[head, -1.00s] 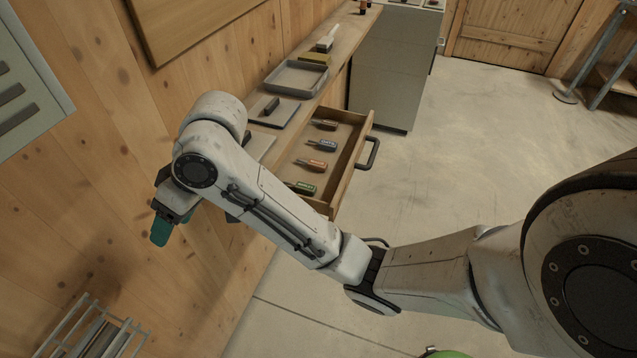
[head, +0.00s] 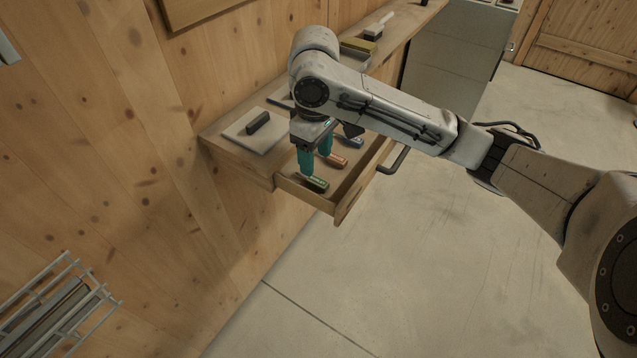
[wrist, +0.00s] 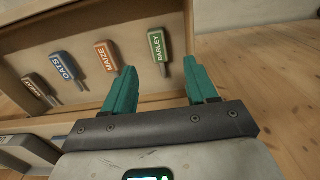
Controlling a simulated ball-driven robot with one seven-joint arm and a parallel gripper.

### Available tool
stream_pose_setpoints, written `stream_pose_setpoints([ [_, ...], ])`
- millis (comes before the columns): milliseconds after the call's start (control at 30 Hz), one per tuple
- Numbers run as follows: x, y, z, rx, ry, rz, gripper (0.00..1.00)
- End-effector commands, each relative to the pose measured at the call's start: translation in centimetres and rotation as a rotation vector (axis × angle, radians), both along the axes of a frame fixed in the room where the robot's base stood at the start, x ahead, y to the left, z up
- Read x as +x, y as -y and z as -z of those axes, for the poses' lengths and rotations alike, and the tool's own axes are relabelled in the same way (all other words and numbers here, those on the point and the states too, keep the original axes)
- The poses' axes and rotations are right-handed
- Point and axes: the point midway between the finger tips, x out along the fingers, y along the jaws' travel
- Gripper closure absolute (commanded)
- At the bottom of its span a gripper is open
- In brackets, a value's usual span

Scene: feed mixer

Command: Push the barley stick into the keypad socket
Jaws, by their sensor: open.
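The green barley stick (head: 317,184) lies flat in the open drawer (head: 305,196), at the end nearest the camera. In the wrist view my gripper (wrist: 160,76) is also open and empty. I cannot make out the keypad socket in any current view.
Beside the barley stick lie the orange maize stick (wrist: 106,55), the blue oats stick (wrist: 64,66) and a brown one (wrist: 34,85). A shelf with a grey plate (head: 250,138) and a dark block (head: 258,122) runs along the wall. A wire rack (head: 70,305) is at lower left.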

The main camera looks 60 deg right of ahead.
Motion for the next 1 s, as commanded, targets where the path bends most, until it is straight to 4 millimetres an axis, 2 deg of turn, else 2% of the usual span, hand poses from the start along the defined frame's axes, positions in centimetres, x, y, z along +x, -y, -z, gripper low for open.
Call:
stream_pose_setpoints([
  [100, 0.0, 0.1, 1.2, -0.001, 0.0, 0.002, 0.43],
  [267, 0.0, 0.1, 2.1, -0.002, 0.001, 0.002, 0.43],
  [600, -0.1, 0.3, 6.4, -0.002, 0.002, 0.001, 0.43],
  [900, 0.0, 0.2, 6.8, -0.002, 0.003, 0.0, 0.43],
  [1000, 0.0, 0.2, 6.8, -0.002, 0.003, 0.0, 0.52],
])
